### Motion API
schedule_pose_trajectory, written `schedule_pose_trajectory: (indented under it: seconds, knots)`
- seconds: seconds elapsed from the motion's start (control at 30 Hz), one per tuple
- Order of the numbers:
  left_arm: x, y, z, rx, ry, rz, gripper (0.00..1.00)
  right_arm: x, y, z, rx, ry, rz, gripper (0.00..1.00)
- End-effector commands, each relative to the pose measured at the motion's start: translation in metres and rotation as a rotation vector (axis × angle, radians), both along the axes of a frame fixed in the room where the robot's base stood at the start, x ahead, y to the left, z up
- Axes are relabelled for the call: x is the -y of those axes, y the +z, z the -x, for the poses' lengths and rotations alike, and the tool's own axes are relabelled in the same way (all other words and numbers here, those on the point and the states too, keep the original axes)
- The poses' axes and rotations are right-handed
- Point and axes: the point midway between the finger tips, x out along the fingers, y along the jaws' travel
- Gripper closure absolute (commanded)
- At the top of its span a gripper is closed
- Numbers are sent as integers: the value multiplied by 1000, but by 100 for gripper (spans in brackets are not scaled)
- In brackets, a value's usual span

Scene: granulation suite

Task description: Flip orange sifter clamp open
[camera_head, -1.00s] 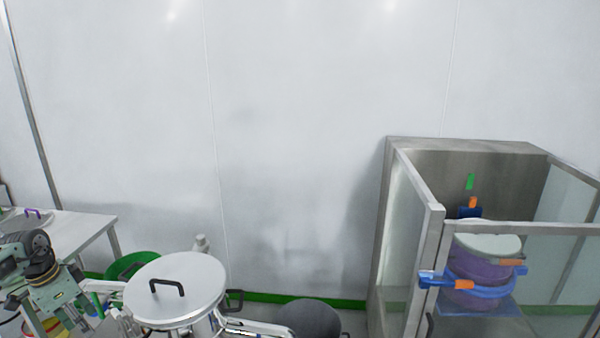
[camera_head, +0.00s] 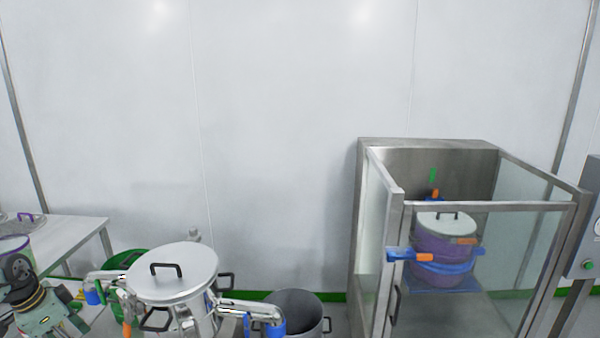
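An orange tab (camera_head: 425,257) sits on a blue band at the front of a glass-walled steel cabinet, at right. Behind the glass is a purple vessel (camera_head: 430,247) with a pale lid, a blue ring and another orange tab (camera_head: 465,241) at its right side. An orange piece (camera_head: 435,194) stands behind the lid. Another orange part (camera_head: 127,329) shows at the bottom left, partly cut off. I cannot tell which is the sifter clamp, or whether it is open.
A silver pot with a black-handled lid (camera_head: 172,274) stands at the lower left. A grey open pot (camera_head: 296,312) is right of it. The cabinet's steel frame (camera_head: 397,211) and glass front enclose the purple vessel. A white table (camera_head: 75,236) is at far left.

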Motion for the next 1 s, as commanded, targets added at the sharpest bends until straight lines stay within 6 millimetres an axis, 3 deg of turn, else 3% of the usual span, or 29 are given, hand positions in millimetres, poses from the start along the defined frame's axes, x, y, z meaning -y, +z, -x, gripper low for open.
schedule_pose_trajectory:
  seconds: [0.17,0.37,0.47,0.63,0.77,0.87,1.0]
  knots:
    - [36,-25,-15,60,-83,66,58,0,-3,1,-4,0,1,70]
    - [95,-61,-37,180,-191,175,58,1,-6,3,-8,0,2,70]
    - [137,-89,-47,272,-244,251,58,1,-9,6,-13,0,3,70]
    - [225,-166,-54,520,-236,395,58,1,-17,11,-19,0,3,70]
    - [257,-243,-30,655,-87,392,58,1,-22,9,-18,0,3,70]
    - [260,-307,10,668,56,321,58,1,-26,8,-16,0,3,70]
    - [256,-384,82,592,207,204,58,1,-29,7,-14,0,3,70]
